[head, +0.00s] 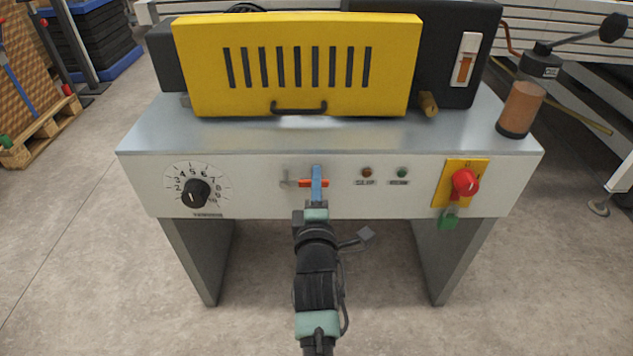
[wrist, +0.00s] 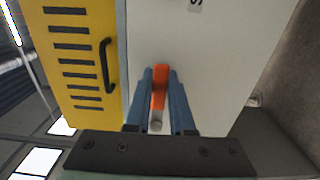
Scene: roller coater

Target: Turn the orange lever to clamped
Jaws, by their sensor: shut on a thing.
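The orange lever (head: 306,184) sits on the white front panel of the machine, left of its two small lamps. It lies about level, with a grey metal part at its left end in the head view. In the wrist view the orange lever (wrist: 160,84) lies between two blue fingers, with the grey end toward the camera. My gripper (head: 317,178) is at the panel, shut on the lever; it also shows in the wrist view (wrist: 160,74). The fingers hide part of the lever in the head view. Its position markings cannot be read.
The panel carries a black numbered dial (head: 195,193) at left and a red switch (head: 465,183) on a yellow plate at right. A yellow guard (head: 297,40) with a black handle stands above. A brown container (head: 521,108) stands at the tabletop's right end.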

